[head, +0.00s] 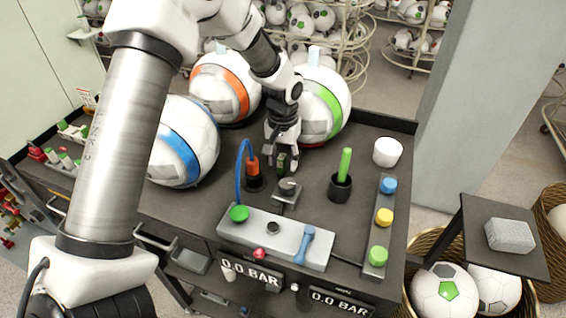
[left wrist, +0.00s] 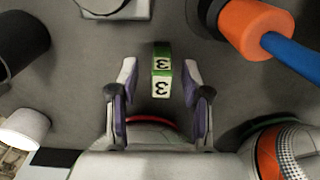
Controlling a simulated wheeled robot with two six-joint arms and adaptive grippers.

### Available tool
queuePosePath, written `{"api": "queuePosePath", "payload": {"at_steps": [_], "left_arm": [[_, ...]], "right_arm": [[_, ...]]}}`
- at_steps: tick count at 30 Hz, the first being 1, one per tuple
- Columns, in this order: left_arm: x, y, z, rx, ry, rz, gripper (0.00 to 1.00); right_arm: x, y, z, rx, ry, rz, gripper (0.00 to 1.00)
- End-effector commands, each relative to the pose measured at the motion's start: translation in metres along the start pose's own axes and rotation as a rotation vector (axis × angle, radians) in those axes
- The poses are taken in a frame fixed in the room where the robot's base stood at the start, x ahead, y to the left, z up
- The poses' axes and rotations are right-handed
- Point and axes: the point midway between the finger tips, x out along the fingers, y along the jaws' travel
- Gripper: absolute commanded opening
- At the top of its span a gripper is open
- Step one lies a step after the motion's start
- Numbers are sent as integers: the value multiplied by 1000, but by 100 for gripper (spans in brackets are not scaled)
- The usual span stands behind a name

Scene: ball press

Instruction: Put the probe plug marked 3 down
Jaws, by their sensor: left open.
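The probe plug marked 3 (left wrist: 162,62) is a small green block with white faces that carry the digit 3. It sits on the dark tabletop between the fingers of my left gripper (left wrist: 160,82), with a gap on each side. In the head view, my left gripper (head: 282,150) points down behind the orange-collared probe, and the plug (head: 282,166) shows small and dark at its fingertips. The left gripper is open. My right gripper is not in view.
The orange probe (head: 253,166) with its blue cable stands close by. A small grey stand (head: 287,194), a black cup (head: 340,188) with a green stick and a white cup (head: 387,151) are near. Balls with blue (head: 184,143), orange (head: 226,88) and green (head: 322,105) bands stand around.

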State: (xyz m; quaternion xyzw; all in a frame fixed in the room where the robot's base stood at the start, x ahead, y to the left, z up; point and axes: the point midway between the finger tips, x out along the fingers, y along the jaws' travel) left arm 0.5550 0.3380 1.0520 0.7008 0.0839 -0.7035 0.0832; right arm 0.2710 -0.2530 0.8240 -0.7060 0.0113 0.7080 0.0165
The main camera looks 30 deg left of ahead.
Motion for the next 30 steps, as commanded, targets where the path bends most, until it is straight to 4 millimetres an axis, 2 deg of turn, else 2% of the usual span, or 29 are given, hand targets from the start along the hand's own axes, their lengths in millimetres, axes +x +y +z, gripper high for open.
{"api": "queuePosePath", "payload": {"at_steps": [1, 4, 5, 17, 20, 27, 30], "left_arm": [[0, 0, 0, 0, 0, 0, 41], [0, 0, 0, 0, 0, 0, 5], [0, 0, 0, 0, 0, 0, 0], [-4, 0, -1, 0, 2, 1, 0], [-18, 0, -1, 0, 6, 1, 0], [-76, 0, -1, 0, 7, 1, 0], [-92, 0, -1, 0, 4, 1, 0]], "right_arm": [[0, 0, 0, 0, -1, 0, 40], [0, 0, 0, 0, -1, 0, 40], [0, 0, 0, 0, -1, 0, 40], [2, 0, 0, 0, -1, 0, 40], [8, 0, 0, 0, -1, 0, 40], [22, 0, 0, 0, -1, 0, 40], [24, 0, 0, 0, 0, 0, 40]]}}
